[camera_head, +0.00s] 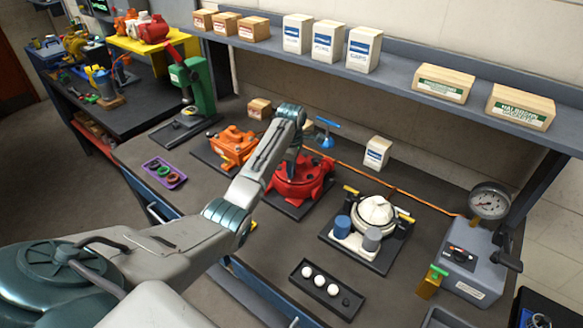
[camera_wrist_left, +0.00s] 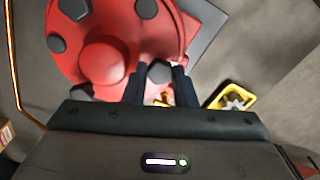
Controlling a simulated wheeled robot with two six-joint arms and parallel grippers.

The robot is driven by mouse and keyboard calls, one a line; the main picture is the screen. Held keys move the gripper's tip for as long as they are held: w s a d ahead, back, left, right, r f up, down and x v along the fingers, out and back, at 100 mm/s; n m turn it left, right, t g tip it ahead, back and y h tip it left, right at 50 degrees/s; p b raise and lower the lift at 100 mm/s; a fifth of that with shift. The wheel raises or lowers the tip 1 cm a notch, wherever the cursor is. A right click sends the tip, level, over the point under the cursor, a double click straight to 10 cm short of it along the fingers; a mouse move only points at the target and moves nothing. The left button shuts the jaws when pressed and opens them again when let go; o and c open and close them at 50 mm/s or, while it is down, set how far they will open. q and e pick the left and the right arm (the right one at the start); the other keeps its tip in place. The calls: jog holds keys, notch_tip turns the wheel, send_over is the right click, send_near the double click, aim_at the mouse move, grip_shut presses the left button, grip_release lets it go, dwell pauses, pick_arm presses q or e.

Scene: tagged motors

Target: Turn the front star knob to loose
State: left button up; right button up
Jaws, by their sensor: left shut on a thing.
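A red round motor housing (camera_head: 300,182) sits on a dark base plate on the bench, behind my left forearm. In the left wrist view the red housing (camera_wrist_left: 105,52) carries several dark faceted knobs around its rim. My left gripper (camera_wrist_left: 159,80) is shut on the dark knob (camera_wrist_left: 159,71) at the rim edge nearest the wrist camera. In the head view my left gripper (camera_head: 291,163) reaches down onto the red housing, and the held knob is hidden by the arm. My right gripper is not in view. The knob's turn setting cannot be read.
An orange motor (camera_head: 232,146) stands left of the red one, and a white motor (camera_head: 375,213) stands right. A black tray (camera_head: 327,289) with white balls lies in front. A yellow-rimmed tray (camera_wrist_left: 249,97) is close beside the gripper. A gauge box (camera_head: 470,262) stands at right.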

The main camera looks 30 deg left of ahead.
pick_arm(q)
jog(key=n, duration=0.3)
jog(key=shift+s+d+f+n, duration=0.1)
jog(key=shift+s+f+n, duration=0.1)
jog(key=shift+f+n, duration=0.15)
jog(key=shift+n, duration=1.85)
jog(key=o, duration=0.7)
jog(key=shift+w+r, duration=0.1)
jog(key=shift+w, duration=0.05)
jog(key=shift+r, duration=0.1)
